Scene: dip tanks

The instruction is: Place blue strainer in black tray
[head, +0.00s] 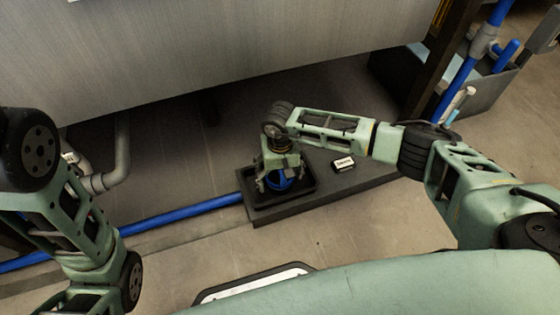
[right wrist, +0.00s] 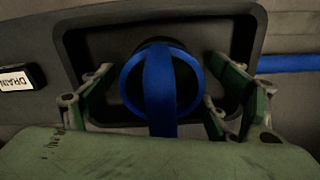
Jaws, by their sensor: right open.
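The blue strainer (head: 281,181) is at the black tray (head: 304,185) under my right gripper (head: 275,187). In the right wrist view the strainer (right wrist: 161,80) shows as a blue ring with a blue band across it and a dark inside, within the outline of the black tray (right wrist: 225,22). My right gripper (right wrist: 160,100) is open, with one finger on each side of the strainer and gaps between them. Whether the strainer rests on the tray floor is hard to tell. In the head view my left arm is at the left edge; its gripper is not seen.
The tray sits on a dark slab (head: 350,190) with a small label block (head: 343,163), also in the right wrist view (right wrist: 18,79). A blue pipe (head: 180,214) meets the slab from the left. A large grey tank (head: 230,55) stands behind. A grey bin (head: 480,92) is at the upper right.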

